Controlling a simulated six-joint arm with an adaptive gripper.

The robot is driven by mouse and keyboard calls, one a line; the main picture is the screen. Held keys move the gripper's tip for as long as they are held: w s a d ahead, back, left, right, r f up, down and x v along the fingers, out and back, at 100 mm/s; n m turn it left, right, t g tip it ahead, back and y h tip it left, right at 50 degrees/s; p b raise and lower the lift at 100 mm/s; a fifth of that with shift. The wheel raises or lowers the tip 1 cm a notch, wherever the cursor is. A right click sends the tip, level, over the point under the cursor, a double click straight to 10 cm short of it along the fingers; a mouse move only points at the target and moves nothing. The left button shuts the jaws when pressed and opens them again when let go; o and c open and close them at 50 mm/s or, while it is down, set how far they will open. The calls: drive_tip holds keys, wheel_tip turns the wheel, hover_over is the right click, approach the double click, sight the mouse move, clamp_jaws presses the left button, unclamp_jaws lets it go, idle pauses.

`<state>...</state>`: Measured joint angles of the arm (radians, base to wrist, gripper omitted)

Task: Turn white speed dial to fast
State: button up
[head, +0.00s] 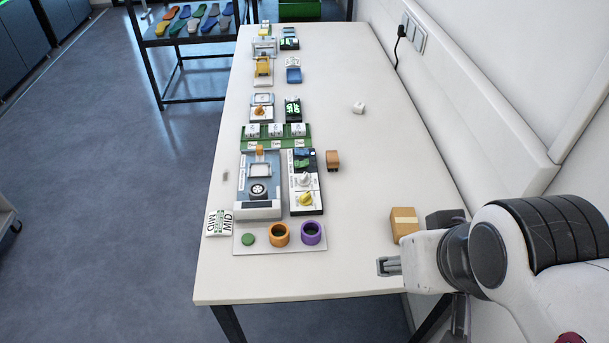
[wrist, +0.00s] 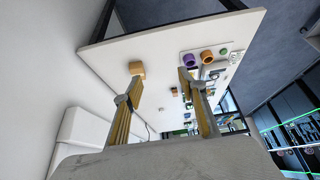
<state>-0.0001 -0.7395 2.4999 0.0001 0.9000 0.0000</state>
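The white dial cannot be made out in the wrist view.
Left of the panel stands a grey-blue machine (head: 258,210) with a black knob. A cardboard box (head: 404,229) sits close to my gripper. A brown block (head: 333,166) stands right of the panel.

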drive_tip(key=f+g, duration=0.1)
drive_tip(key=f, duration=0.1)
drive_tip(key=n+g+y, duration=0.3)
drive_tip(key=n, duration=0.5)
approach(304, 175)
drive_tip(key=s+f, duration=0.1)
drive_tip(key=s+d+f, duration=0.1)
drive_tip(key=s, duration=0.1)
drive_tip(key=s+f, duration=0.1)
drive_tip(key=shift+s+d+f, duration=0.15)
drive_tip(key=shift+d+f, duration=0.15)
drive_tip(key=shift+f, duration=0.05)
drive_tip(key=shift+w+a+r+n+t+y, duration=0.25)
drive_tip(key=shift+w+r+n, duration=0.45)
drive_tip(key=shift+w+n, duration=0.3)
drive_tip(key=shift+w+a+r+n+t+y, duration=0.15)
drive_tip(key=shift+w+a+r+n+y, duration=0.15)
drive_tip(key=shift+w+r+n, duration=0.55)
drive_tip(key=shift+w+f, duration=0.1)
drive_tip(key=shift+f, duration=0.15)
drive_tip(key=shift+x, duration=3.85)
